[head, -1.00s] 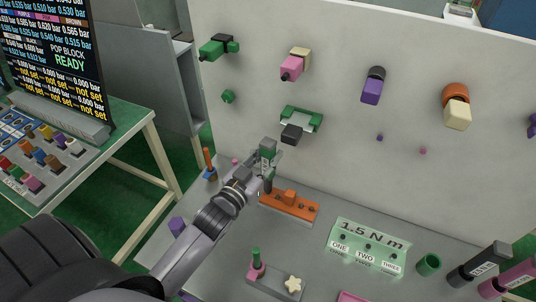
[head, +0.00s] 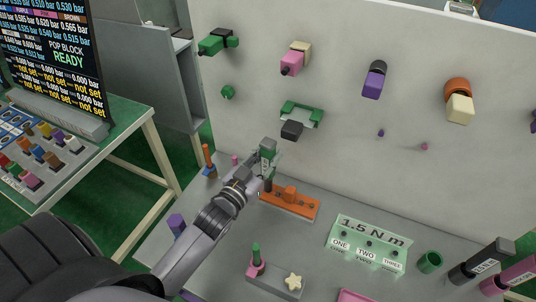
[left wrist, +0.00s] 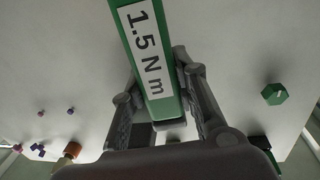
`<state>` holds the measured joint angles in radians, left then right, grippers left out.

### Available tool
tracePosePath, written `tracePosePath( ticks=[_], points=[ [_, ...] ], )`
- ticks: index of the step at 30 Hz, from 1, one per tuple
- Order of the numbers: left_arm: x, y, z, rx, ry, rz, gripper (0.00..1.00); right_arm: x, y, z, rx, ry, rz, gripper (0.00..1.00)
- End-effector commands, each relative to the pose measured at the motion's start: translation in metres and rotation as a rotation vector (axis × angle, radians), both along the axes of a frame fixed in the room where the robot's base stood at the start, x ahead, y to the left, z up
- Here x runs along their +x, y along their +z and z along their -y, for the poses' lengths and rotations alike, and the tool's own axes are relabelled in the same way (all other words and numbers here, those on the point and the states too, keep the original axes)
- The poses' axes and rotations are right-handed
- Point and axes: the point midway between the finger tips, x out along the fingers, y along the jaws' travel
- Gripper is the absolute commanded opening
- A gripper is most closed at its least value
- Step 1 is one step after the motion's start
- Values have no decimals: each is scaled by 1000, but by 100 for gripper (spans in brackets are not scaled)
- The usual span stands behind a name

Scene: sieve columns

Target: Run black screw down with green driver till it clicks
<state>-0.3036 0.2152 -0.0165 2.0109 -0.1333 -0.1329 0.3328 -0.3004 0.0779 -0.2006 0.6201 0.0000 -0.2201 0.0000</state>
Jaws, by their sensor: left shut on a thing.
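My left gripper (head: 264,165) is shut on the green driver (head: 268,147), which stands about upright over the left end of the orange block (head: 303,212). In the left wrist view the driver (left wrist: 150,50) shows its white label, "1.5 N m", between the two fingers. The driver's lower tip is hidden by the gripper and arm. I cannot tell whether it touches a screw. Small dark spots show along the orange block's top, too small to tell as screws or holes. My right gripper is not in view.
A pale green "1.5 N m" plate (head: 343,224) with ONE, TWO, THREE labels lies to the right. The grey wall (head: 330,60) with mounted tools rises close behind the driver.

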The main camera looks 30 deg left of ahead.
Motion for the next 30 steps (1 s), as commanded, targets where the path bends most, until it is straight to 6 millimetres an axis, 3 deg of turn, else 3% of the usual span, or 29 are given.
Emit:
tracePosePath(
  ticks=[30],
  points=[
    [0,-10,0,0,0,0,0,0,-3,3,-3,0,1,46]
  ],
)
